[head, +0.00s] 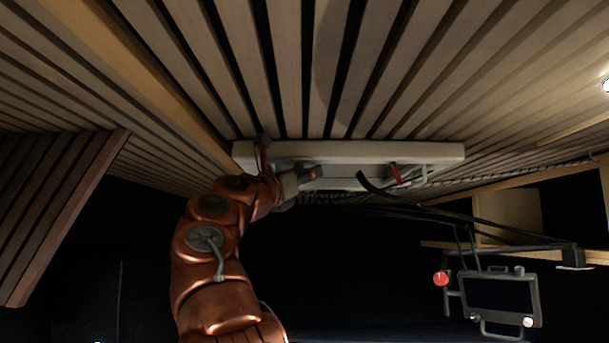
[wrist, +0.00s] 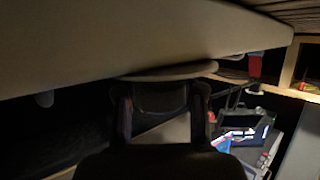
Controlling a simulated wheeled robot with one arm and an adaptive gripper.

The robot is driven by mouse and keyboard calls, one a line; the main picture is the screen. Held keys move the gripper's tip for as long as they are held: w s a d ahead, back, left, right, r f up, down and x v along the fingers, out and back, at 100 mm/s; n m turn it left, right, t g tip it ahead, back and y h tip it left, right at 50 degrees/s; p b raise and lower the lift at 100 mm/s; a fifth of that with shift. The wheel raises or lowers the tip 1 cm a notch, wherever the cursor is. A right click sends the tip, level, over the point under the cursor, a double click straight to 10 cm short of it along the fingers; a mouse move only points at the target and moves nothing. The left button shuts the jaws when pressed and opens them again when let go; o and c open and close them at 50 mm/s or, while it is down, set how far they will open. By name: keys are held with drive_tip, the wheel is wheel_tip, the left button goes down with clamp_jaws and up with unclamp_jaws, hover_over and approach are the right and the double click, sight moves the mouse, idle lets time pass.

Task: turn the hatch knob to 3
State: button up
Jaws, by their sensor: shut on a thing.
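The pale hatch (head: 350,151) is a long light frame under the slatted ceiling in the head view. It fills the upper part of the wrist view as a broad pale slab (wrist: 110,40). My gripper (head: 312,173) is up at the hatch's underside, left of its middle. In the wrist view, my gripper (wrist: 163,90) has its two fingers on either side of a dark rounded knob (wrist: 160,98) under a flat grey rim. My gripper is shut on this knob. Any numbers or pointer on it cannot be read.
A red handle (head: 395,173) sits on the hatch's right part, near a dark curved bar. A framed screen with a red ball-like knob (head: 440,279) hangs at lower right. Wooden shelves (head: 508,209) stand at right. The lower middle is dark.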

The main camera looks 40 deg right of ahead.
drive_tip(key=c, duration=0.3)
drive_tip(key=shift+n+t+y, duration=0.3)
drive_tip(key=shift+n+t, duration=0.2)
drive_tip(key=shift+t, duration=0.4)
drive_tip(key=n+t+y, duration=0.2)
drive_tip(key=t, duration=0.1)
drive_tip(key=w+n+t+y, duration=0.1)
drive_tip(key=n+t+y, duration=0.1)
drive_tip(key=t+y, duration=0.1)
drive_tip(key=a+n+t+y, duration=0.1)
drive_tip(key=n+t+y, duration=0.2)
drive_tip(key=t, duration=0.2)
drive_tip(key=shift+w+f, duration=0.1)
drive_tip(key=shift+w, duration=0.1)
drive_tip(key=shift+w+a+n+t+y, duration=0.15)
drive_tip(key=shift+n+t+y, duration=0.7)
drive_tip(key=shift+y, duration=0.65)
drive_tip(key=shift+w+a+n+t+y, duration=0.1)
drive_tip(key=shift+n+t+y, duration=0.55)
drive_tip(key=shift+y, duration=0.65)
drive_tip(key=shift+a+n+t+y, duration=0.1)
drive_tip(key=shift+n+t+y, duration=0.2)
drive_tip(key=shift+n+y, duration=0.75)
drive_tip(key=shift+c, duration=0.2)
drive_tip(key=shift+m+y, duration=0.25)
